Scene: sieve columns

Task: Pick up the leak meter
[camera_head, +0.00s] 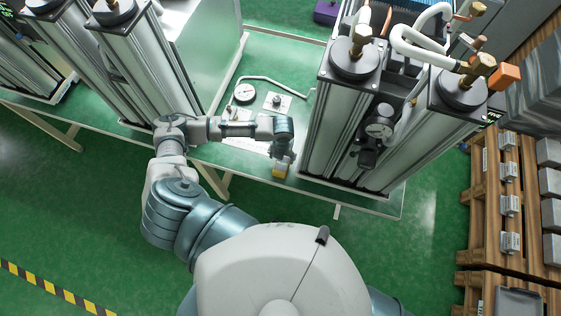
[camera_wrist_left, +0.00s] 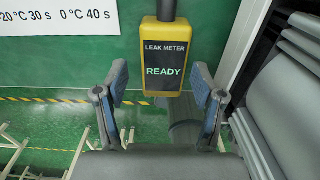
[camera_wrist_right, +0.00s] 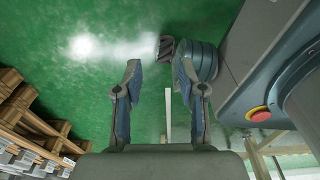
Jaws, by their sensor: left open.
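The leak meter (camera_wrist_left: 166,80) is a yellow box with a dark screen reading READY. It stands upright in the left wrist view, with a dark stem at its top. In the head view the yellow leak meter (camera_head: 280,171) shows at the front table edge, just below my left gripper (camera_head: 284,157). My left gripper (camera_wrist_left: 160,88) is open. Its two fingers lie left and right of the meter's lower part in the picture, with gaps on both sides. My right gripper (camera_wrist_right: 158,75) is open and empty, over the green floor, away from the meter.
A tall twin metal column unit (camera_head: 340,120) with a gauge stands close right of the meter. Another column unit (camera_head: 130,65) stands left. A round gauge (camera_head: 245,92) and a bent pipe lie on the green table behind. Wooden pallets (camera_head: 495,200) stand at the right.

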